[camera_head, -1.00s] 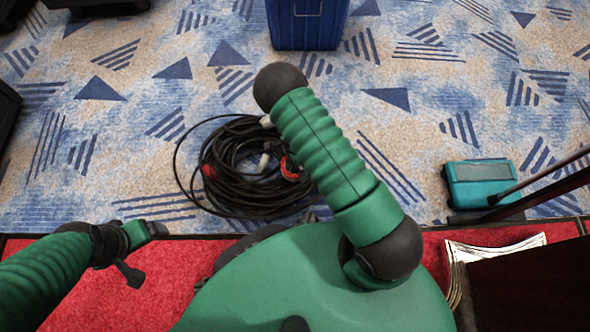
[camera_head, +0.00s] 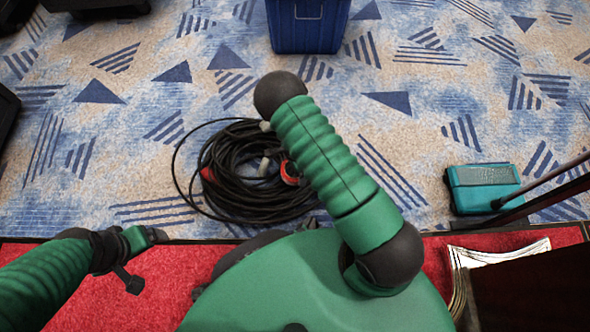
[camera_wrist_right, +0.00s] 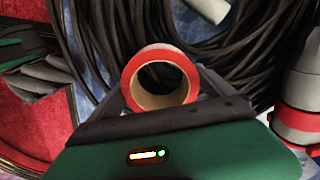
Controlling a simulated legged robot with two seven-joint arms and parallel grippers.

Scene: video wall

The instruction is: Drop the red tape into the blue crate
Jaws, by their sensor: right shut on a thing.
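The red tape (camera_wrist_right: 160,78) is a roll with a brown cardboard core. In the right wrist view it sits between the fingers of my right gripper (camera_wrist_right: 165,92), which is shut on it. Black cable loops lie behind it. In the head view my right arm hides most of this gripper. The blue crate (camera_head: 307,32) stands on the carpet at the top middle of the head view, beyond the cable coil, its top cut off. My left gripper (camera_head: 143,258) is open and empty above the red floor at the lower left.
A black cable coil (camera_head: 235,185) with red-ringed connectors lies on the patterned carpet. A teal box (camera_head: 485,188) lies to the right, near a dark pole. Papers (camera_head: 497,250) and a dark box edge are at the lower right. Carpet between coil and crate is clear.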

